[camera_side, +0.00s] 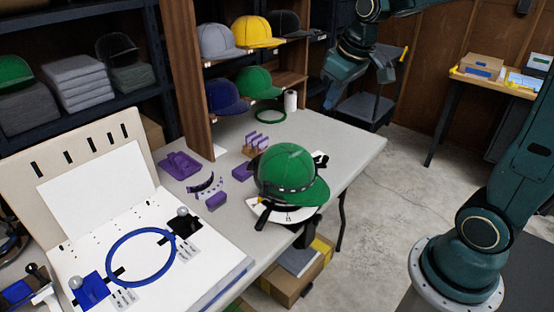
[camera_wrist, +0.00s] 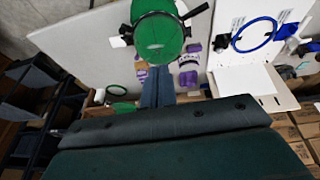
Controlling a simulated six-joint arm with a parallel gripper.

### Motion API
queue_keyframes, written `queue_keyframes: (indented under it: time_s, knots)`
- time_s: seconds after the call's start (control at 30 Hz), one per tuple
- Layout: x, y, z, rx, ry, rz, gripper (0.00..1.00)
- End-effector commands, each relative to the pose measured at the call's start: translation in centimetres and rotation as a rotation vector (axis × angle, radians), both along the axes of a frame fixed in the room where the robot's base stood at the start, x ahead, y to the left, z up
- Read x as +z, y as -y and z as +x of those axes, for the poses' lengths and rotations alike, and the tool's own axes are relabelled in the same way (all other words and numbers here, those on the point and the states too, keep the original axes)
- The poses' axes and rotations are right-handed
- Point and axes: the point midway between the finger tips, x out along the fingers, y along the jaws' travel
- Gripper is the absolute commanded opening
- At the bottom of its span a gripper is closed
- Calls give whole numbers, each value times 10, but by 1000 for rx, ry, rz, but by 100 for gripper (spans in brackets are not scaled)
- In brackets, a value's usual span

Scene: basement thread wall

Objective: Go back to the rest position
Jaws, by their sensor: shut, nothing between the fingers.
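My gripper (camera_wrist: 157,72) shows in the wrist view with its two fingers together and nothing between them. In the side view my arm comes in from the top right and its lower end hangs near the far right corner of the table, above the floor side. The gripper is apart from everything on the table (camera_side: 345,150). A green cap (camera_side: 288,172) sits on a stand at the table's front right, with a dark band around it. It also shows in the wrist view (camera_wrist: 155,38), beyond the fingertips.
A white board with a blue hoop (camera_side: 141,257) lies at the front left. Purple fixtures (camera_side: 180,166) and a green hoop (camera_side: 270,117) lie on the table. Caps fill the shelf (camera_side: 190,80) behind. A dark cart (camera_side: 360,110) stands beyond the table.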

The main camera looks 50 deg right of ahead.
Motion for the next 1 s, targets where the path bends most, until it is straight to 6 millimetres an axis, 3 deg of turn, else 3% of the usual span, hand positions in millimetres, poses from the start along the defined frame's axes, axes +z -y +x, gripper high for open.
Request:
queue_keyframes:
  time_s: [0.33, 0.7, 1.0]
  knots:
    - [22, -40, -70, 4, 69, 6, 0]
    - [19, -66, -142, 6, 134, 28, 0]
    - [11, -73, -172, 4, 163, 41, 0]
